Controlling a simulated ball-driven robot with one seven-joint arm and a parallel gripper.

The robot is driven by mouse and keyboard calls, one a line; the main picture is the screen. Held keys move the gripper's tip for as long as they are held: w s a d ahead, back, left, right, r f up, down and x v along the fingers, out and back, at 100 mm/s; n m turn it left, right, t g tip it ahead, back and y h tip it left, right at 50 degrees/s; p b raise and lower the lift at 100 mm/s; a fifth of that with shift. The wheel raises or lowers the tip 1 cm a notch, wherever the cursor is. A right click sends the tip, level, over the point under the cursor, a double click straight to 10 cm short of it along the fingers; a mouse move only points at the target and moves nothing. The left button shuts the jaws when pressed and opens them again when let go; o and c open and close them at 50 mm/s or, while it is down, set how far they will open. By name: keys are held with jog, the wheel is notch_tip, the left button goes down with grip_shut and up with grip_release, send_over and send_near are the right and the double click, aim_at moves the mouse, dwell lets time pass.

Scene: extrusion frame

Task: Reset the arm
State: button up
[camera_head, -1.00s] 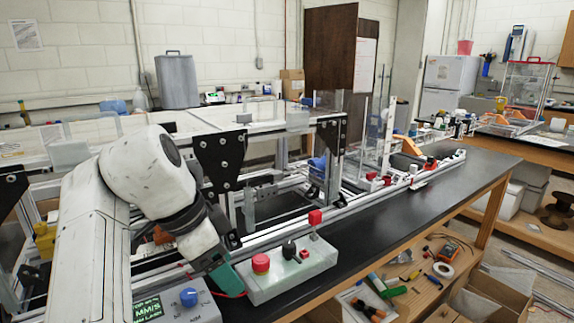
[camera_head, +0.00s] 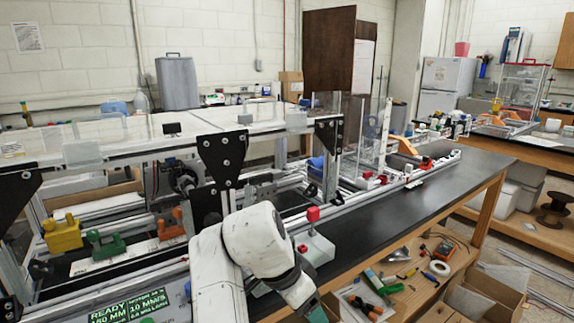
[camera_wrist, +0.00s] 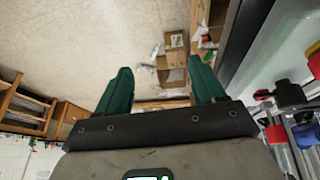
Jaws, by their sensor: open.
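My white arm (camera_head: 255,240) rises from the bottom of the head view, bends over at its elbow, and points down and right. Its end is mostly cut off by the lower edge; a bit of green finger (camera_head: 317,313) shows there, beyond the table's front edge. In the wrist view my gripper (camera_wrist: 160,82) has its two green fingers wide apart. Nothing is between them. Behind them are the floor and cardboard boxes (camera_wrist: 172,60), well away.
The extrusion frame (camera_head: 220,155) stands on the black table (camera_head: 400,190) left of and behind my arm. A box with a red button (camera_head: 313,214) is close beside my arm. Tools and tape (camera_head: 440,267) lie on the wooden shelf below. The table top is clear toward the right.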

jog(key=s+d+f+n, duration=0.2)
jog(key=s+d+f, duration=0.2)
jog(key=d+f, duration=0.3)
jog(key=s+d+f+n, duration=0.1)
jog(key=s+d+f, duration=0.35)
jog(key=d, duration=0.45)
jog(key=s+d+f+n, duration=0.2)
jog(key=s+d+f, duration=0.35)
jog(key=d, duration=0.25)
jog(key=s+f+n+y, duration=0.2)
jog(key=s+n, duration=0.1)
jog(key=s, duration=0.7)
jog(key=s+f+n+y+p, duration=0.1)
jog(key=s+f+n+y, duration=0.1)
jog(key=s, duration=0.9)
jog(key=shift+s+f+n+g, duration=0.3)
jog(key=shift+f+n+g, duration=0.1)
jog(key=shift+f, duration=0.25)
